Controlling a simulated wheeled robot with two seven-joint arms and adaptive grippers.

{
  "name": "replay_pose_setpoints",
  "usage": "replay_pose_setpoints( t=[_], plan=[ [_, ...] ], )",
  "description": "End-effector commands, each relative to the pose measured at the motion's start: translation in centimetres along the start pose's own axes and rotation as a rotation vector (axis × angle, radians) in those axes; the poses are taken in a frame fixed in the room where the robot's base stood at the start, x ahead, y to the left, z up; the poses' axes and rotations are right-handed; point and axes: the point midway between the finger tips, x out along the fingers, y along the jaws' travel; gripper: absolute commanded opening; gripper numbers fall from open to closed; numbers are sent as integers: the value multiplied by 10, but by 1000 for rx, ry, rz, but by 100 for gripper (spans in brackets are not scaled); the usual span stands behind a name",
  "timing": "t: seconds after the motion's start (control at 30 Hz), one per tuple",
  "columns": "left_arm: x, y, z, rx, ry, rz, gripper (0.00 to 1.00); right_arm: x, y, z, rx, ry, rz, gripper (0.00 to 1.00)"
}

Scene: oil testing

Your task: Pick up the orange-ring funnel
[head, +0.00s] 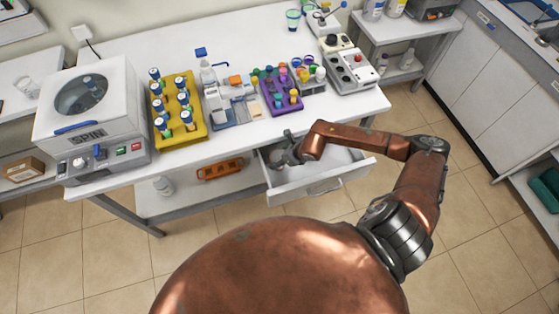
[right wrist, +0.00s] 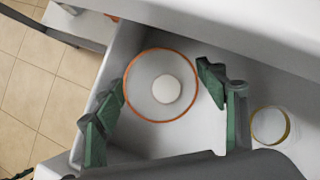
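The orange-ring funnel (right wrist: 150,106) lies in the open drawer (head: 318,188), seen from above in the right wrist view. Its round orange rim surrounds a pale cone with a white circle at the middle. My right gripper (right wrist: 162,80) is open, with one green-padded finger on either side of the funnel. The fingers seem close to the rim; I cannot tell whether they touch it. In the head view my right gripper (head: 286,150) reaches into the drawer and the funnel cannot be made out. My left gripper is not in view.
A gold-rimmed round item (right wrist: 270,126) sits in the drawer beside the right finger. The drawer walls and the table edge above are close. The table holds a centrifuge (head: 88,115), a yellow rack (head: 178,125), a purple rack (head: 281,96) and a grey instrument (head: 350,70).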

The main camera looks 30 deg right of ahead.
Motion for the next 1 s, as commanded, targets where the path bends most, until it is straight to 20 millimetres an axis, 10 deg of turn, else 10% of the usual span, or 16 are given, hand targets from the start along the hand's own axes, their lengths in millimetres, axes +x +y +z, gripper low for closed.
replay_pose_setpoints(
  t=[0.47, 1.0],
  plan=[
    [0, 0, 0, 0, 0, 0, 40, 0, 0, 0, 0, -1, 0, 32],
    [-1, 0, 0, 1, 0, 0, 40, -21, 0, 15, -2, -4, -1, 31]
  ],
)
